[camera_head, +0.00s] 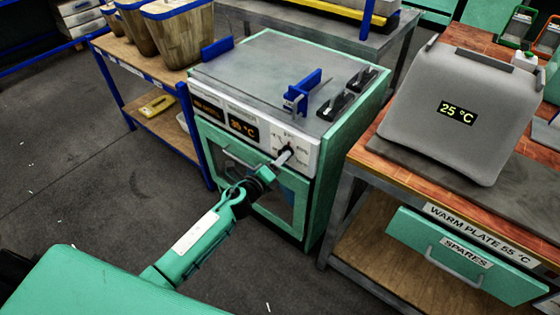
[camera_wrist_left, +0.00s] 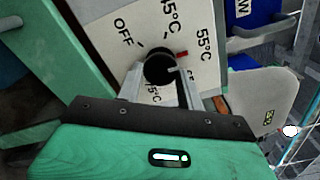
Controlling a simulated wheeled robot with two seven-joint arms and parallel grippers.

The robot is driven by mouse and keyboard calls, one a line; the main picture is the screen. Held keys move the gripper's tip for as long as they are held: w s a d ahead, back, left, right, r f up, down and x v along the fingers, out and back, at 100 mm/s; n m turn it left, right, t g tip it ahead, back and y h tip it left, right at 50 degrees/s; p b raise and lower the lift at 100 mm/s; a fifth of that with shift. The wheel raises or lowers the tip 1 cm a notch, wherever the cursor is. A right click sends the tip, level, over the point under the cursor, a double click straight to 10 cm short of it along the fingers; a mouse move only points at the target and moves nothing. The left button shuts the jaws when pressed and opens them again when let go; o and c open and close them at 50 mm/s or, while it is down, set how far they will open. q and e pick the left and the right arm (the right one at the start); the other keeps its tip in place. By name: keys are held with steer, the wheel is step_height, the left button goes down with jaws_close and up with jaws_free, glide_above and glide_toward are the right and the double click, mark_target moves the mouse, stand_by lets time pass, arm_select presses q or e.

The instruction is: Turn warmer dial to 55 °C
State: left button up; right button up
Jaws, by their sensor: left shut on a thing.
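The warmer (camera_head: 290,60) is a green and grey cabinet with a white control panel on its front. Its dial (camera_head: 288,149) is a small black knob at the panel's right; its amber display (camera_head: 243,129) appears to read 35 °C. In the left wrist view the dial (camera_wrist_left: 158,66) has temperature marks and OFF around it, with a red mark at its upper right, towards the 55 °C label (camera_wrist_left: 205,42). My left gripper (camera_head: 281,159) is shut on the dial, its fingers on either side. My right gripper is not in view.
A grey device (camera_head: 440,150) reading 25 °C stands on the right bench, above a "WARM PLATE 55 °C" label (camera_head: 480,226). A blue-framed shelf (camera_head: 120,50) with wooden bins is at left. A blue bracket (camera_head: 302,92) and black clips (camera_head: 345,100) sit on the warmer's top.

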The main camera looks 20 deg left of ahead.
arm_select(q)
steer(key=shift+f, duration=0.15)
steer(key=o, duration=1)
steer(key=shift+c, duration=0.2)
steer(key=b+v, duration=0.1)
steer(key=v, duration=1.2)
steer(key=shift+s, duration=0.4)
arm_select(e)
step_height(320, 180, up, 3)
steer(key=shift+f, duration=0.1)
arm_select(q)
steer(key=shift+a, duration=0.1)
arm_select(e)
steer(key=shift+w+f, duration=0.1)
